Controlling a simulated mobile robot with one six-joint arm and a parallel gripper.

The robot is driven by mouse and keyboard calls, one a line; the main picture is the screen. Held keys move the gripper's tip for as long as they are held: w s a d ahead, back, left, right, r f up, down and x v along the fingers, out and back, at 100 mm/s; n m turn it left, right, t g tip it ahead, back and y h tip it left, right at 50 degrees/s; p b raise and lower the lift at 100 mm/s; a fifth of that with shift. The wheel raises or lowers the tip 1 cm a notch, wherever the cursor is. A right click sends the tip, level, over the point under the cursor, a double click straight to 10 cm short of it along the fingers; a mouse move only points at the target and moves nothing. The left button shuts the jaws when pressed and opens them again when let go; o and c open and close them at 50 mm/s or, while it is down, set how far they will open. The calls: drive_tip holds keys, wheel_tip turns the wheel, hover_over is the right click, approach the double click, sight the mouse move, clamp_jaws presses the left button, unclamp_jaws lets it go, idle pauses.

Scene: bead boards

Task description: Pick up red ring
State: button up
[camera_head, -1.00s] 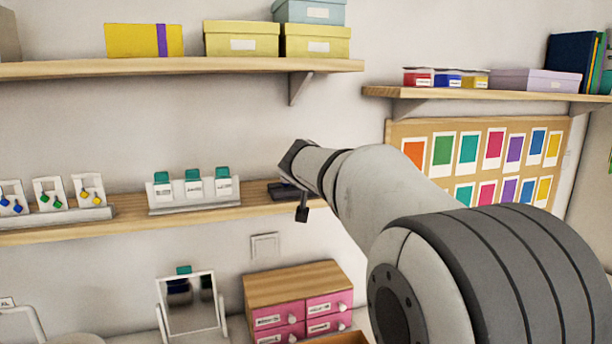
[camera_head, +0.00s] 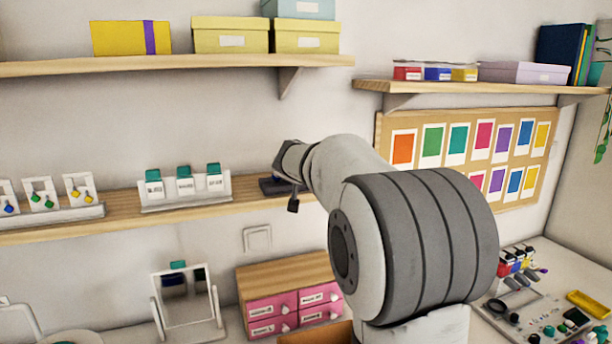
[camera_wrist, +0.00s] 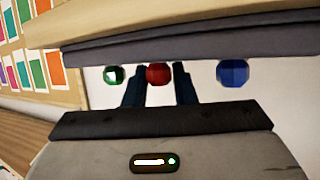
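In the wrist view, a round red thing (camera_wrist: 158,74) shows between the fingertips of my gripper (camera_wrist: 161,72). It may be the red ring, but no hole is visible. The two dark fingers stand apart, with a small gap on the red thing's right; I cannot tell whether the left finger touches it. A green round thing (camera_wrist: 113,75) is to its left and a blue one (camera_wrist: 232,73) to its right.
The lower shelf (camera_head: 120,216) holds earring cards and a white rack (camera_head: 187,200). A swatch board (camera_head: 468,125) hangs at the right. A pink drawer unit (camera_head: 290,300) and a mirror (camera_head: 188,300) stand below. Beads and tools crowd the worktop at lower right.

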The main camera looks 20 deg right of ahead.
clamp_jaws()
drive_tip(key=shift+r, duration=0.15)
